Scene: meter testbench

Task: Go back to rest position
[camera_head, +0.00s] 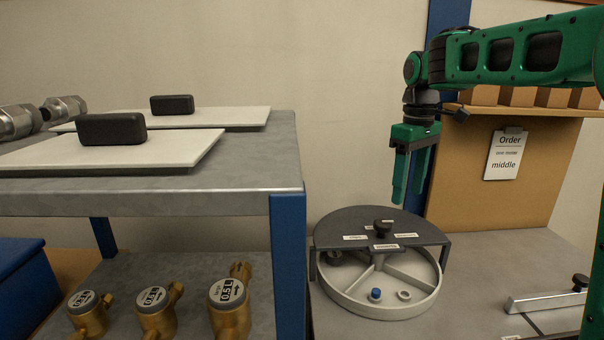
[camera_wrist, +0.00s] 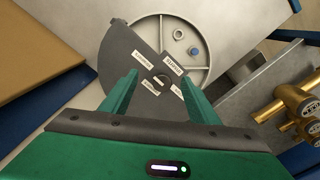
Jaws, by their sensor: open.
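My gripper (camera_head: 409,178) is green, points down and hangs in the air above the round divided tray (camera_head: 398,303). Its two fingers are apart with nothing between them. In the wrist view my gripper (camera_wrist: 160,85) shows both fingers spread over the tray's dark cover (camera_wrist: 125,60). The cover (camera_head: 345,222) has a black knob (camera_head: 383,227) and small labels. It hides the rear part of the tray. A blue piece (camera_head: 375,294) and a light ring (camera_head: 404,295) lie in the open front compartments.
A grey shelf (camera_head: 240,180) with a blue post (camera_head: 287,265) stands at left, holding white boards with black blocks. Brass meters (camera_head: 229,295) sit below. An order sheet reading "middle" (camera_head: 505,153) hangs on a brown panel (camera_head: 465,195). A metal bar (camera_head: 547,302) lies at right.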

